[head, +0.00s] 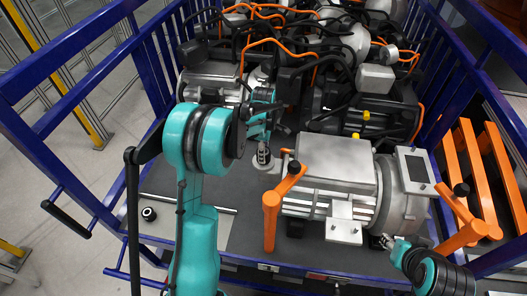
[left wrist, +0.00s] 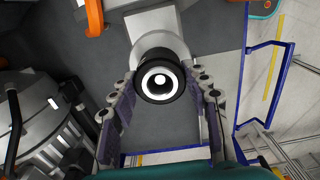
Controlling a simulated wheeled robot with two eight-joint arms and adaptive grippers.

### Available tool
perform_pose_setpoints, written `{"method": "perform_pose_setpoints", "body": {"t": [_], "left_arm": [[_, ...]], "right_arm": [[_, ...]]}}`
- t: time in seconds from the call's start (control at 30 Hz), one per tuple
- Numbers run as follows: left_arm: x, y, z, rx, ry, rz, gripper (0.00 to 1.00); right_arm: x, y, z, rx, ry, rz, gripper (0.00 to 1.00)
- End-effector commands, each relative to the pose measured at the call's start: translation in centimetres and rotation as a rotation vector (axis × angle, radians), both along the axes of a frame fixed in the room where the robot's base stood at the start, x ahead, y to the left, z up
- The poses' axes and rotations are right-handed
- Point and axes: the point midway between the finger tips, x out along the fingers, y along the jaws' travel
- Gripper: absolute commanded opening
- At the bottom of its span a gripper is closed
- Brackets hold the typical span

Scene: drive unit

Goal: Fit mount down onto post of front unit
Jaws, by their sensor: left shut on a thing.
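The front unit (head: 335,185) is a large grey motor with orange bars and a round flanged housing at its right end. My left gripper (head: 262,142) points down beside its left end. In the left wrist view, my left gripper (left wrist: 160,88) is shut on a black round mount (left wrist: 150,97) with a white ring at its centre. A pale round part (left wrist: 155,43) shows behind the mount; I cannot tell whether they touch, and the post is not clearly visible. My right gripper (head: 386,241) is close to the front unit's lower right; its jaws are too small to read.
More motors (head: 365,115) with black and orange cables crowd the back. A blue cart frame (head: 75,50) surrounds the units. A small black and white round part (head: 149,213) lies on the grey deck at the left. The deck (head: 215,226) beside it has free room.

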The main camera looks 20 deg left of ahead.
Motion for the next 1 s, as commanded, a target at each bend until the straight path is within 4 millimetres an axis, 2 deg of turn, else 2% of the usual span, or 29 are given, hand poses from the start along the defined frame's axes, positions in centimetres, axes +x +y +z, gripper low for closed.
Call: {"method": "perform_pose_setpoints", "body": {"t": [0.43,0.47,0.53,0.57,0.87,1.0], "left_arm": [[0.0,0.0,-0.4,0.0,0.001,0.0,0.0],[0.0,0.0,-0.4,0.0,0.001,0.0,0.49],[0.0,0.0,-0.4,0.0,0.001,0.0,0.68],[0.0,0.0,-0.4,0.0,0.001,0.0,0.71],[0.0,0.0,-0.3,0.0,0.0,0.0,0.71],[0.0,0.0,0.9,0.0,0.0,0.0,0.71]], "right_arm": [[0.0,0.0,-0.3,0.0,0.0,0.0,0.4],[0.0,0.0,-0.3,0.0,0.0,0.0,0.4],[0.0,0.0,-0.3,0.0,0.0,0.0,0.4],[0.0,0.0,-0.3,0.0,0.0,0.0,0.4],[0.0,0.0,-0.3,0.0,0.0,0.0,0.4],[0.0,0.0,-0.3,0.0,0.0,0.0,0.4]]}}
